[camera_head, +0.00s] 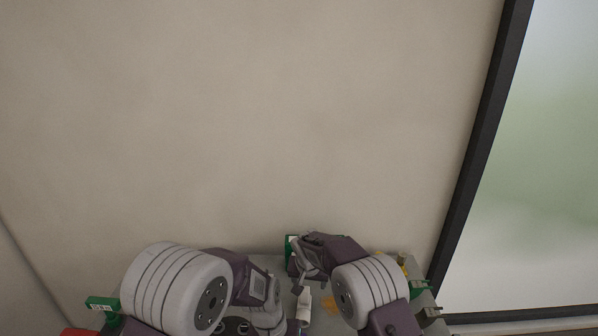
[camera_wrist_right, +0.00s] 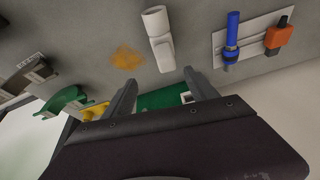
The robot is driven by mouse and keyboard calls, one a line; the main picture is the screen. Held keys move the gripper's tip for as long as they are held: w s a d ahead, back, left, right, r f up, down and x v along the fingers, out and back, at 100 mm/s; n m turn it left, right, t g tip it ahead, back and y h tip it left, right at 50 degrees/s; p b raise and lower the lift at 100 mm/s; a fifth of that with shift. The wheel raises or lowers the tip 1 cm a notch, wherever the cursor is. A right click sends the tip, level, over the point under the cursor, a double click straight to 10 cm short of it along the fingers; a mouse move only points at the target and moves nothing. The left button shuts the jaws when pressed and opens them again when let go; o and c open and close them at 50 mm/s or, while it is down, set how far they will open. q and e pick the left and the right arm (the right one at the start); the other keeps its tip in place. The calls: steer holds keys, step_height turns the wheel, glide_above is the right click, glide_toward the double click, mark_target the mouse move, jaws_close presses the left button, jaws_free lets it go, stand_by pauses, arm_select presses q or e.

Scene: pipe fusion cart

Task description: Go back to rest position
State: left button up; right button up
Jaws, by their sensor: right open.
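My right gripper (camera_head: 298,285) is at the lower middle of the head view, above the grey cart top. In the right wrist view its two fingers (camera_wrist_right: 162,84) are spread apart with nothing held between them. A white pipe fitting (camera_wrist_right: 158,38) lies on the grey surface (camera_wrist_right: 85,30) beyond the fingertips; it also shows in the head view (camera_head: 304,304). A green object (camera_wrist_right: 160,101) shows behind the fingers, partly hidden by the gripper body. My left arm comes in at the lower left of the head view, but its gripper fingers do not show.
A blue tool (camera_wrist_right: 231,42) and an orange-and-black piece (camera_wrist_right: 278,37) lie on a white plate (camera_wrist_right: 252,42). A green part (camera_wrist_right: 62,101), a yellow part (camera_wrist_right: 95,109) and grey metal pieces (camera_wrist_right: 28,76) are at the left. A bare wall (camera_head: 250,120) stands behind the cart.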

steer(key=d+r+m, duration=0.2)
steer(key=d+r, duration=0.5)
arm_select(q)
steer(key=a+r+n+t+b, duration=0.2)
steer(key=a+r, duration=0.2)
steer(key=a, duration=0.4)
arm_select(e)
steer(key=s+d+r, duration=0.2)
steer(key=s+d, duration=0.4)
steer(key=s, duration=0.2)
arm_select(q)
steer(key=s+a+m+g+y, duration=0.1)
steer(key=s+a, duration=0.4)
steer(key=s, duration=0.3)
steer(key=shift+a+f, duration=0.2)
steer(key=shift+f, duration=0.25)
arm_select(e)
steer(key=s+d+f+n+g, duration=0.1)
steer(key=s+f, duration=0.2)
steer(key=s, duration=0.8)
steer(key=s+d+f+n+g, duration=0.1)
steer(key=s+f, duration=0.3)
steer(key=s, duration=0.7)
steer(key=shift+d+n+g+y, duration=0.3)
steer(key=shift+n+g, duration=0.2)
steer(key=shift+n, duration=0.2)
arm_select(q)
steer(key=shift+s, duration=0.2)
arm_select(e)
steer(key=shift+s, duration=0.2)
